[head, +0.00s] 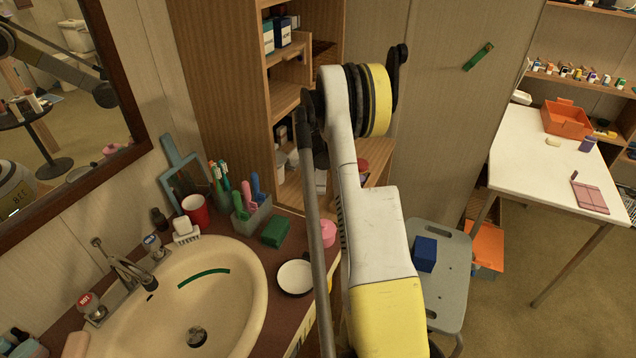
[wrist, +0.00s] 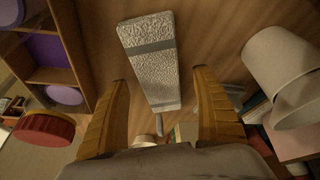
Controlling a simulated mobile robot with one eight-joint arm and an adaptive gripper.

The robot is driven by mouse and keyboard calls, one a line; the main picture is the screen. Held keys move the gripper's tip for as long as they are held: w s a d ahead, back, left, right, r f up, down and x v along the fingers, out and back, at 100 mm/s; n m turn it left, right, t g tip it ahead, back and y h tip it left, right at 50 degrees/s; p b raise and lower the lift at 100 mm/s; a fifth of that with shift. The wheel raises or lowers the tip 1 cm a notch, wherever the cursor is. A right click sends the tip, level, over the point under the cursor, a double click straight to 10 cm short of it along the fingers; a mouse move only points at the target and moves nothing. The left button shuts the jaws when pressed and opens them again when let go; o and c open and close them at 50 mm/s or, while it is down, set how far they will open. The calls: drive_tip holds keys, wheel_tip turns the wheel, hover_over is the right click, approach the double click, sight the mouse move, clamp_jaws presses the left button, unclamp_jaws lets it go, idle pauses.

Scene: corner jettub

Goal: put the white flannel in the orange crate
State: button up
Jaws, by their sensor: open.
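The white flannel (wrist: 150,60) shows in the wrist view as a long folded, textured white piece with grey bands, lying on a wooden shelf surface. My gripper (wrist: 160,82) is open, one orange-brown finger on each side of the flannel's lower part. Nothing is held, and I cannot tell whether a finger touches the cloth. In the head view I cannot make out the flannel or the gripper; my arm covers part of the shelf unit. The orange crate (head: 566,131) stands on the white table at the right of the head view.
In the wrist view a white cup (wrist: 268,66) lies close to the right finger and a red-topped jar (wrist: 46,127) is at the left. The wooden shelf unit (head: 225,70) has upright sides. Another orange container (head: 487,247) is below the table. A grey stool (head: 448,285) holds a blue block.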

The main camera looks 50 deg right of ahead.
drive_tip(key=shift+w+d+f, duration=0.1)
drive_tip(key=shift+d+f, duration=0.1)
drive_tip(key=shift+f, duration=0.4)
drive_tip(key=shift+r, duration=0.1)
drive_tip(key=c, duration=1.3)
